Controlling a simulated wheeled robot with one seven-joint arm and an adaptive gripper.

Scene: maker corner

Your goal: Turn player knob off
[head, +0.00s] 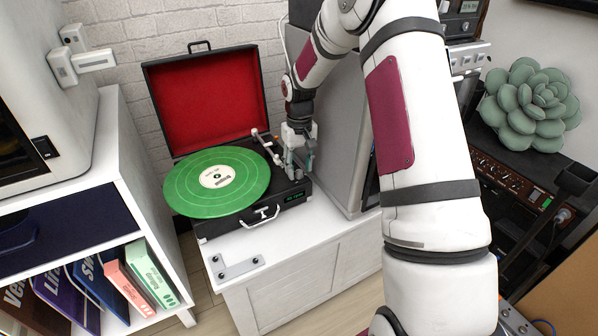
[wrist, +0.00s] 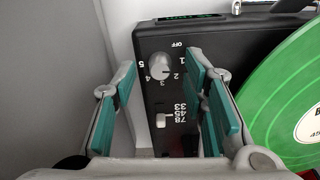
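The record player (head: 205,230) is a black suitcase type with its red-lined lid open and a green record (head: 232,178) on its platter. In the wrist view the round grey player knob (wrist: 160,66) sits on the black panel, ringed by the marks OFF and 1 to 5. Its pointer is too small to read surely; it seems to face away from OFF. My gripper (wrist: 163,78) is open, with teal-padded fingers either side of the knob in the picture; I cannot tell whether they touch it. In the head view my gripper (head: 298,168) hides the knob.
A white slider (wrist: 162,121) marked 33, 45 and 78 lies beside the knob. The tonearm (head: 262,138) is close to my gripper's left. A grey speaker-like box (head: 338,130) stands close at right.

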